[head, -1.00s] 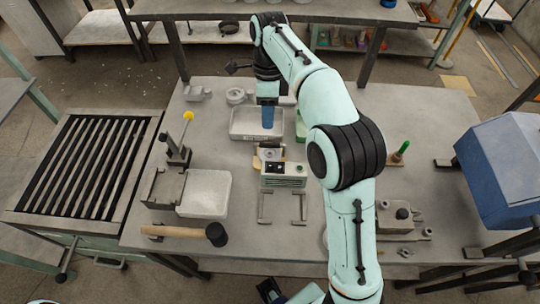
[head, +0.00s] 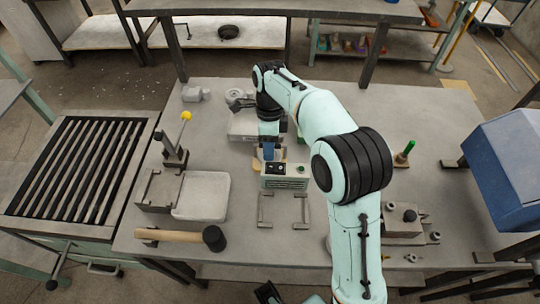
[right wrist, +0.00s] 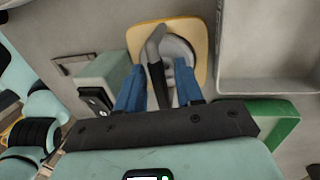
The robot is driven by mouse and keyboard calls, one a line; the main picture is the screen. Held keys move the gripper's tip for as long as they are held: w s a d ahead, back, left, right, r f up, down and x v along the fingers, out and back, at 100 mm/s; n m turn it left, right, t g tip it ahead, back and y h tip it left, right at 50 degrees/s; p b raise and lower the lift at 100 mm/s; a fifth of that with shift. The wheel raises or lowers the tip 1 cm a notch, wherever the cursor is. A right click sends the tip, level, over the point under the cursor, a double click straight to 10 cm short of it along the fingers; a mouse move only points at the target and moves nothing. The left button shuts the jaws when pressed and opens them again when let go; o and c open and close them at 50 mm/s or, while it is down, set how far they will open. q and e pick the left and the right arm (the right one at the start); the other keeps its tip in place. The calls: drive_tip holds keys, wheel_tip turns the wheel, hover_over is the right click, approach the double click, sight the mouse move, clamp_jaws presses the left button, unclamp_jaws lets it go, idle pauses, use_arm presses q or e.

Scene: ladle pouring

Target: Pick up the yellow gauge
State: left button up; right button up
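The yellow gauge appears to be the thin rod with a round yellow knob (head: 186,116) in the head view. It stands tilted in a dark metal stand at the table's left. My right gripper (head: 268,153) is well to its right, pointing down over a small device in mid-table. In the right wrist view, the blue fingers of my right gripper (right wrist: 159,82) are apart. A grey curved handle (right wrist: 155,45) on a yellowish base (right wrist: 202,35) shows between them, with gaps at its sides. The gauge is not seen in that view. My left gripper is not clearly in view.
A pale tray (head: 203,196) and a mallet (head: 172,236) lie near the gauge stand. A pale green box (head: 286,180) stands below my right gripper. A green-topped rod (head: 408,148) and a blue bin (head: 510,165) are at the right. The table's back right is clear.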

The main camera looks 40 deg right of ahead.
clamp_jaws()
drive_tip(key=shift+r, duration=0.1)
use_arm(q)
drive_tip(key=w+r+p, duration=0.5)
drive_tip(key=r+p, duration=0.4)
drive_tip(key=r, duration=0.1)
drive_tip(key=shift+r+t, duration=0.3)
drive_tip(key=shift+r, duration=0.05)
use_arm(e)
wheel_tip(320, 180, up, 25)
